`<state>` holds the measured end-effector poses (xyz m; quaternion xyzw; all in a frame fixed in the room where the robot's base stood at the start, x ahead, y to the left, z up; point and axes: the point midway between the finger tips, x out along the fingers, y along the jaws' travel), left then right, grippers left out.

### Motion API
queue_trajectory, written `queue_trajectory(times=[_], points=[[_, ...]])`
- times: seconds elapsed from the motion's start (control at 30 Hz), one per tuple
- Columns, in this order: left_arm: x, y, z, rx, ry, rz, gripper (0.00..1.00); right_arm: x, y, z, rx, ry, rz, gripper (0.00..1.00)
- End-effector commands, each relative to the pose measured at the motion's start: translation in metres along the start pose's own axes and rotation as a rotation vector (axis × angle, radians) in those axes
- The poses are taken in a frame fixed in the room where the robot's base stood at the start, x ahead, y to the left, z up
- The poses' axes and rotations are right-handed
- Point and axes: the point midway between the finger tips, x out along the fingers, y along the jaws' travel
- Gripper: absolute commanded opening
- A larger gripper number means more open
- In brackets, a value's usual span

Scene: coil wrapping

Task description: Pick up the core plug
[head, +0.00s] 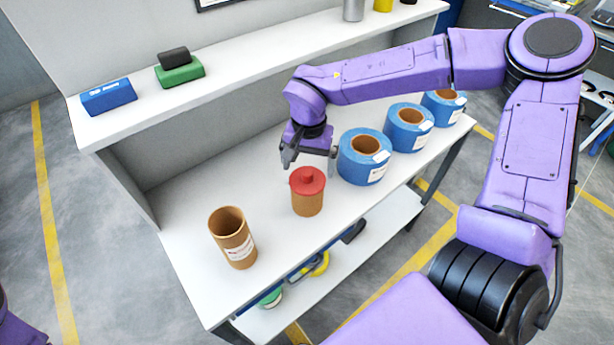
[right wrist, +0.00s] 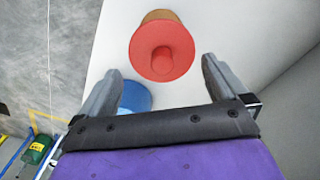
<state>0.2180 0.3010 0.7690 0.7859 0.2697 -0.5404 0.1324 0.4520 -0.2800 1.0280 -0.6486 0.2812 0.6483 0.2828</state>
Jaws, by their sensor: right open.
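The red core plug (head: 307,181) sits on top of a brown cardboard core (head: 307,202) that stands upright on the white table. In the right wrist view the plug (right wrist: 161,51) is a red disc with a round knob, beyond and between my fingertips. My right gripper (head: 309,158) is open and empty, just above and behind the plug, and it looks apart from it. It also shows in the right wrist view (right wrist: 158,80) with its fingers spread. A second brown core (head: 232,238) stands open to the left. My left gripper is not in view.
Several blue coils (head: 364,157) stand in a row right of the plug, the nearest one close to my right gripper. A raised shelf (head: 240,70) runs along the back, holding a blue box (head: 108,97) and a green block (head: 180,73). The white table (head: 185,215) is clear around the cores.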

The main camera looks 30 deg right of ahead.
Motion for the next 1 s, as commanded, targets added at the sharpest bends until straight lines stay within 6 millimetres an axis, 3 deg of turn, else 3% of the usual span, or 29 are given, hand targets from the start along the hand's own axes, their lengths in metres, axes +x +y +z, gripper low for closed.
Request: queue_trajectory(times=[0.2, 0.4, 0.43, 0.53, 0.6, 0.87, 1.0], points=[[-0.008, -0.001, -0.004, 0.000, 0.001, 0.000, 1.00, 0.031, -0.002, 0.001, -0.005, 0.000, 0.001, 1.00], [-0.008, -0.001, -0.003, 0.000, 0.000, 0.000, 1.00, 0.034, -0.002, 0.001, -0.005, 0.000, 0.000, 1.00], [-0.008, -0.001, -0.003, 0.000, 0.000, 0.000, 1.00, 0.034, -0.003, 0.001, -0.005, 0.000, 0.000, 0.97], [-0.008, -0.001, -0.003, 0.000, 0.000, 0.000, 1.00, 0.034, -0.003, 0.001, -0.006, 0.000, 0.000, 0.64], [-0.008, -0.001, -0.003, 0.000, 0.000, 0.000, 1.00, 0.034, -0.003, 0.001, -0.006, 0.000, 0.000, 0.58], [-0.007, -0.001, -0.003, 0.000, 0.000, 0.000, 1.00, 0.032, -0.003, 0.001, -0.006, 0.001, -0.001, 0.57], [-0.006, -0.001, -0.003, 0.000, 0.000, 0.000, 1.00, 0.018, -0.004, 0.000, -0.004, 0.003, -0.002, 0.57]])
